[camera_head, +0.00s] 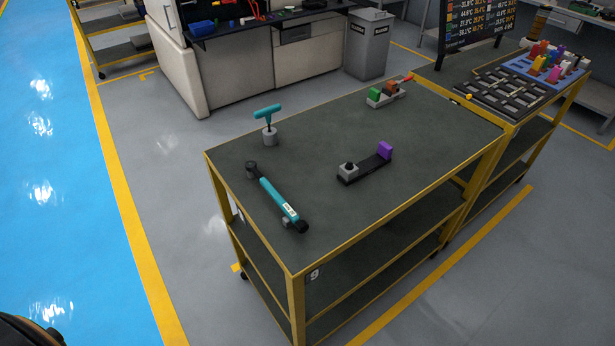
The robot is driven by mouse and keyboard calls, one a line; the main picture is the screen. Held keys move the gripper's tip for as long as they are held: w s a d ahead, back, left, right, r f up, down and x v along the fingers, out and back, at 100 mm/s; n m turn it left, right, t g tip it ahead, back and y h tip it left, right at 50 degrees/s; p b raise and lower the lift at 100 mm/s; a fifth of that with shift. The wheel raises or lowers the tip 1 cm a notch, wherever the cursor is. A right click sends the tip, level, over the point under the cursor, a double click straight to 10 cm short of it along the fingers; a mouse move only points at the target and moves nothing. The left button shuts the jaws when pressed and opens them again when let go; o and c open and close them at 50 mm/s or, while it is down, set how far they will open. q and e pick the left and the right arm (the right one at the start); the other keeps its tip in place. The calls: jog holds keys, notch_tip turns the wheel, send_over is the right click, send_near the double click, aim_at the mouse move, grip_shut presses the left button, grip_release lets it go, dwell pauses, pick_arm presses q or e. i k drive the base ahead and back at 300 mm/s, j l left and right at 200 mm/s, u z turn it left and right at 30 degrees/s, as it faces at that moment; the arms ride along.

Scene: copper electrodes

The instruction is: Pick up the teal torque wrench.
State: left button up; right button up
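The teal torque wrench (277,198) lies near the left front part of the dark top of a yellow-framed cart (330,127). Its bar is teal with a white label near its lower right end. Both ends are dark. A small grey piece shows beside the lower right end; I cannot tell whether the wrench rests on it. Behind the wrench, a teal T-handled tool (267,112) stands upright in a grey holder. Neither of my grippers shows in the head view.
A second cart at right carries a blue tray (517,69). Open floor lies left of the cart.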

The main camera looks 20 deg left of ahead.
aim_at(251, 167)
jog(key=l+u, duration=0.2)
jog(key=u, duration=0.2)
jog(key=i+l+u, duration=0.1)
jog(key=l+u, duration=0.15)
jog(key=u, duration=0.2)
